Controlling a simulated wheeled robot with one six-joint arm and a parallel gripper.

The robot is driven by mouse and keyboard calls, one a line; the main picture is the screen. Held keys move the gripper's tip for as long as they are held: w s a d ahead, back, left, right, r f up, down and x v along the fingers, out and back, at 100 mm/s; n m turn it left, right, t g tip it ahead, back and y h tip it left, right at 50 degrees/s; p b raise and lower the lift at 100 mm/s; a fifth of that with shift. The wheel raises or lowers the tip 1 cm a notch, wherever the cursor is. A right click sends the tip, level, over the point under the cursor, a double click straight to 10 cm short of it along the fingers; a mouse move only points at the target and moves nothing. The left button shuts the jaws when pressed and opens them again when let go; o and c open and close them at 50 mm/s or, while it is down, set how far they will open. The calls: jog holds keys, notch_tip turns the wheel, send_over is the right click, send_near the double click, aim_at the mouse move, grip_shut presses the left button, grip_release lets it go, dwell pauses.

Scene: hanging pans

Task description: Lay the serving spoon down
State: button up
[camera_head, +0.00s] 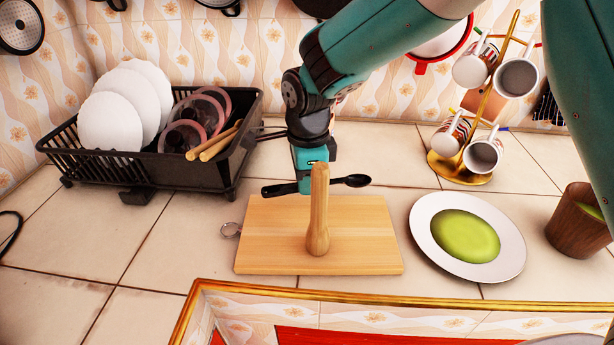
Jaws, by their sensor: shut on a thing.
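The black serving spoon (352,181) is level, with its bowl to the right and the end of its handle to the left. My gripper (304,184) points down and is shut on the spoon, near the middle of its handle. They appear at the back edge of the wooden board (270,245); I cannot tell how far above the counter the spoon is. An upright wooden pestle-like tool (319,225) on the board hides part of the gripper and handle.
A black dish rack (215,170) with white plates (110,125) stands at the left. A white plate with green food (425,235), a brown cup (578,222) and a gold mug stand (455,172) are at the right. The counter's left front (130,250) has free room.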

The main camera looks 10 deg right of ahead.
aim_at(307, 211)
jog(key=shift+f+b, duration=1.6)
jog(key=shift+f, duration=1.1)
jog(key=o, duration=0.9)
notch_tip(307, 211, up, 17)
jog(key=s+d+n+y+p, duration=0.1)
jog(key=s+d+n, duration=0.2)
jog(key=s+n, duration=0.4)
jog(key=s+d+n+y+p, duration=0.1)
jog(key=s+d+n, duration=0.2)
jog(key=s+n, duration=0.5)
jog(key=s+d+r+n+y+p, duration=0.1)
jog(key=s+d+n, duration=0.3)
jog(key=s+n, duration=0.4)
jog(key=shift+s+n+y, duration=0.25)
jog(key=shift+n+y, duration=0.25)
jog(key=shift+n, duration=0.2)
